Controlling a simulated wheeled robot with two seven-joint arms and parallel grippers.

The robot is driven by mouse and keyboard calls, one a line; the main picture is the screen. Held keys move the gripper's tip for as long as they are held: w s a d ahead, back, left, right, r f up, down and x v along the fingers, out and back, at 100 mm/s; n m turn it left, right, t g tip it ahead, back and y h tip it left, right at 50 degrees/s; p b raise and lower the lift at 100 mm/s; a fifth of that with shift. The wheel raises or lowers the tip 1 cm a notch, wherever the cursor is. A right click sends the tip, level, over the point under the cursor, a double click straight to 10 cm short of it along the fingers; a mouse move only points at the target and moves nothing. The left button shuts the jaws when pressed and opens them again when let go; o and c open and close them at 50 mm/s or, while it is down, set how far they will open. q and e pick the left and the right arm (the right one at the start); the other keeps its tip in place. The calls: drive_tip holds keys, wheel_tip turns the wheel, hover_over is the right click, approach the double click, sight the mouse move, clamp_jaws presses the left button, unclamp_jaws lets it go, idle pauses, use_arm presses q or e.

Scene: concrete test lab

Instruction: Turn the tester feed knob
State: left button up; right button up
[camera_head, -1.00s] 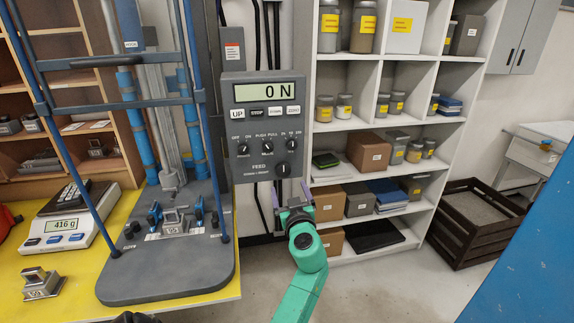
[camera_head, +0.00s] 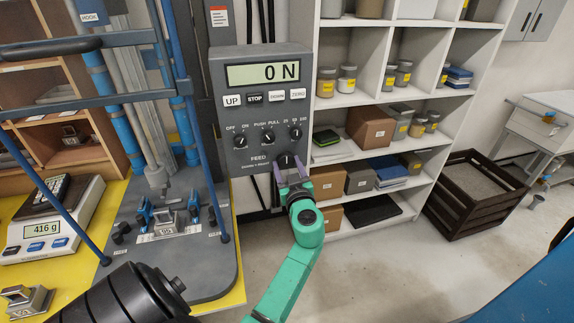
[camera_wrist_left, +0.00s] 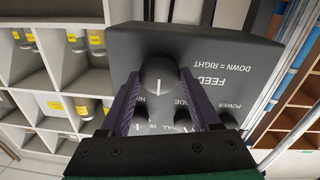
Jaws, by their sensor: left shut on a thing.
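The tester's grey control box (camera_head: 222,125) shows 0 N on its display (camera_head: 262,74). The black feed knob (camera_head: 287,160) sits low on its front, beside the FEED label. My left gripper (camera_head: 289,166), on the green arm, is at the knob with a purple finger on each side. In the left wrist view, the feed knob (camera_wrist_left: 159,76) lies between the fingertips of my left gripper (camera_wrist_left: 160,84), its white mark visible. The gripper is shut on the knob. My right gripper is not in view.
Three smaller knobs (camera_head: 267,138) sit in a row above the feed knob, under several buttons (camera_head: 255,98). The test stand's blue frame (camera_head: 195,130) is to the left. White shelves (camera_head: 408,100) with boxes and jars stand to the right. A dark crate (camera_head: 478,196) is on the floor.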

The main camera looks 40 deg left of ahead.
use_arm(q)
drive_tip(key=shift+c, duration=1.1)
